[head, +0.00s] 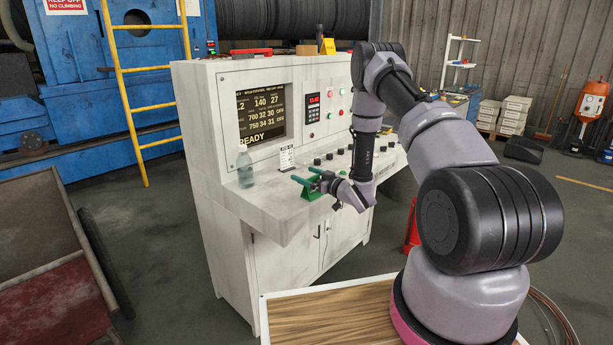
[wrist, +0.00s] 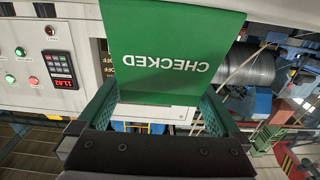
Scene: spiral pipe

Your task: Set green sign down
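The green sign (head: 311,194) sits on the front ledge of the white control console. In the wrist view its face (wrist: 170,58) reads CHECKED upside down and fills the upper middle. My gripper (head: 305,176) is at the sign, low over the ledge. In the wrist view my gripper (wrist: 162,95) has its two green fingers spread wide, one near each side of the sign. The far fingertips are partly hidden by the sign. I see no clear grip on it, and the sign's underside contact is too small to make out.
The white console (head: 285,232) has a screen and buttons. Black knobs (head: 330,157) lie behind my gripper. A yellow ladder (head: 124,85) stands at the left.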

